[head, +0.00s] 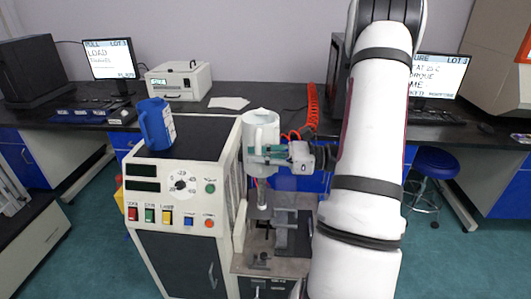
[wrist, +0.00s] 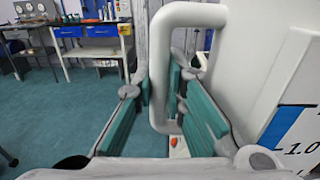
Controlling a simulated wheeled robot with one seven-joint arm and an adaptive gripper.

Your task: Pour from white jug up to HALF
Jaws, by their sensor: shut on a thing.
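The white jug (head: 262,122) is held up over the right-hand part of the rheometer (head: 180,185) and looks about upright in the head view. My gripper (head: 270,152) is shut on the jug's handle. In the wrist view the white handle (wrist: 158,75) passes between the teal finger pads, and the jug's wall (wrist: 255,75) is at right with a blue scale and a "1.0" mark. The liquid level inside cannot be seen. A blue jug (head: 155,125) stands on top of the rheometer, left of my gripper.
A small white instrument (head: 179,80) and a paper sheet (head: 229,103) are on the black bench behind. Monitors stand at left (head: 109,60) and right (head: 438,78). A metal fixture (head: 285,235) sits below the white jug. A blue stool (head: 436,163) is at right.

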